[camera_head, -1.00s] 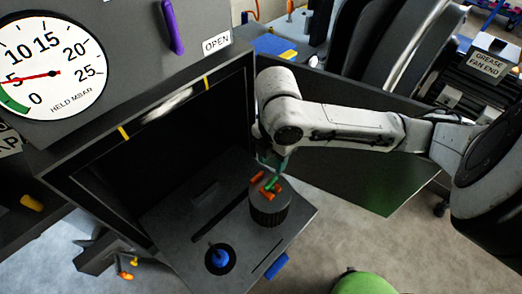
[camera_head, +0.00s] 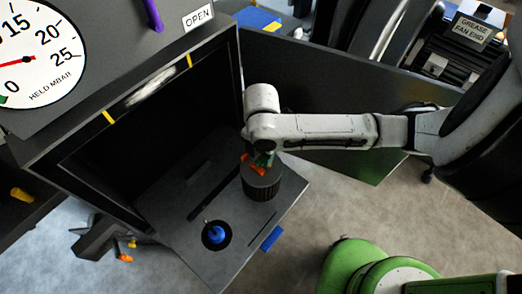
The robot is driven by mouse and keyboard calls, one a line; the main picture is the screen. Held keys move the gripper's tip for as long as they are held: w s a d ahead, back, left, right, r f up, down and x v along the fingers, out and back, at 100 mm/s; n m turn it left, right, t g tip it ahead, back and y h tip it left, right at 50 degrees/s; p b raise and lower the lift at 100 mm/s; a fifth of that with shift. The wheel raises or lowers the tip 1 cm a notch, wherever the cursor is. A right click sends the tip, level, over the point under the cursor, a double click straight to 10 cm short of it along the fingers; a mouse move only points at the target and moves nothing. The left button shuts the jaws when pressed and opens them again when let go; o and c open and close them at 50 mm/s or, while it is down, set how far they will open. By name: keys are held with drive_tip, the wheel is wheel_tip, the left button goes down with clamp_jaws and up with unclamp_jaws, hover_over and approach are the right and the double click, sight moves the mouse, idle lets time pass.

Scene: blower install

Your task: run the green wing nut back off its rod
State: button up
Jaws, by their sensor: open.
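A dark ribbed round blower part (camera_head: 262,190) stands on the grey slide-out plate at the opening of the box. On its top, a small green piece (camera_head: 263,160), seemingly the wing nut, shows beside orange pieces (camera_head: 252,165). My gripper (camera_head: 259,153) points down just above the far side of this top and is open. My wrist hides much of the nut and the fingertips, so I cannot tell whether they touch it. The rod is not visible.
A blue knob (camera_head: 215,235) stands on the plate (camera_head: 200,259) at the front left. The dark box opening (camera_head: 120,160) lies behind it, with an open door panel (camera_head: 320,85) at the back right. A pressure gauge (camera_head: 25,60) sits upper left.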

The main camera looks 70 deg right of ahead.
clamp_jaws()
idle(0.6)
